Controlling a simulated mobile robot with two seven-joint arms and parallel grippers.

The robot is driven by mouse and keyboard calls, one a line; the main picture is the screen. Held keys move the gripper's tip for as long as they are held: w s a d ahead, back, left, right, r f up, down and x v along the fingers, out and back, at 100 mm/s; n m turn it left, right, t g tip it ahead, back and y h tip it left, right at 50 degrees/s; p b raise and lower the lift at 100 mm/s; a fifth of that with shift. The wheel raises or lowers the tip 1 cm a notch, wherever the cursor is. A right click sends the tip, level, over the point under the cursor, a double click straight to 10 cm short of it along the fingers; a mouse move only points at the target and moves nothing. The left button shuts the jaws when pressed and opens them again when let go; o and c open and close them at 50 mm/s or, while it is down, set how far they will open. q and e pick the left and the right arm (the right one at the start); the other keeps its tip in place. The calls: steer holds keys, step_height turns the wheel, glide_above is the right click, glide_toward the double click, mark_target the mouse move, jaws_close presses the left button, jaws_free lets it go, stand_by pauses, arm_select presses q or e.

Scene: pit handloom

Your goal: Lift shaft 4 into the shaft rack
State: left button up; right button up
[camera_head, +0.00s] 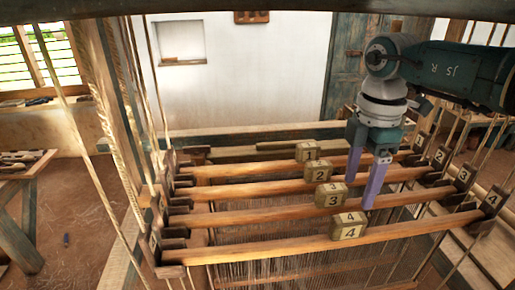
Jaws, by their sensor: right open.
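Shaft 4 (270,248) is the nearest of the long wooden bars across the loom, with a brass-coloured block marked 4 (347,228) near its middle. Its left end lies by dark slotted holders; its right end is by a dark plate marked 4 (492,201). My right gripper (360,193) points down with two purple fingers apart, nothing between them. Its fingertips appear above or beside shaft 3 (270,214), right of the numbered blocks; I cannot tell the exact height or any contact. My left gripper is out of view. Which fixture is the shaft rack is unclear.
Shaft 2 (250,190) and shaft 1 (240,168) lie behind, parallel. Warp threads hang below the bars. Cords and a wooden post (97,80) rise at the left. More dark numbered plates (463,177) line the right side. A beam crosses the top.

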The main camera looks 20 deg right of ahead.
mark_target(350, 217)
steer(key=f+b, duration=0.3)
steer(key=f, duration=0.1)
steer(key=shift+s, duration=0.2)
step_height(350, 217, down, 6)
steer(key=b, duration=0.6)
steer(key=shift+r, duration=0.15)
steer(key=shift+c, duration=0.2)
steer(key=shift+w, duration=0.1)
jaws_close()
stand_by(0.4)
